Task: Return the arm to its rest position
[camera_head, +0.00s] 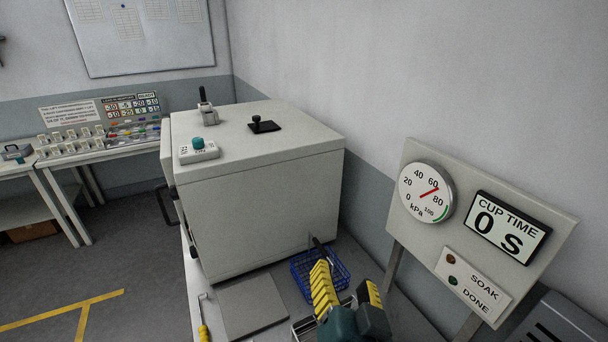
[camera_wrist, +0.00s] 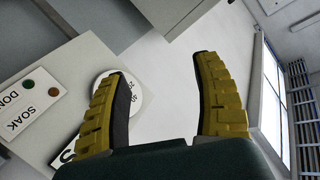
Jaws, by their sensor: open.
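My gripper (camera_head: 347,280) shows at the bottom of the head view, with yellow ribbed fingers and a dark green body. In the wrist view, my gripper (camera_wrist: 162,72) has its two fingers spread wide apart with nothing between them. It is in front of the blue wire basket (camera_head: 338,274) in the head view and hides part of it. The fingers point up in the wrist view, toward a pale wall and the sign board (camera_wrist: 88,62). The gauge there is partly hidden behind the left finger.
A large grey box-shaped unit (camera_head: 265,215) stands on the bench left of my gripper. The gauge board (camera_head: 405,228), with a dial and a "CUP TIME 0 S" display, stands to the right. A yellow-handled tool (camera_head: 204,332) lies at the front left, beside a flat grey plate (camera_head: 250,306).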

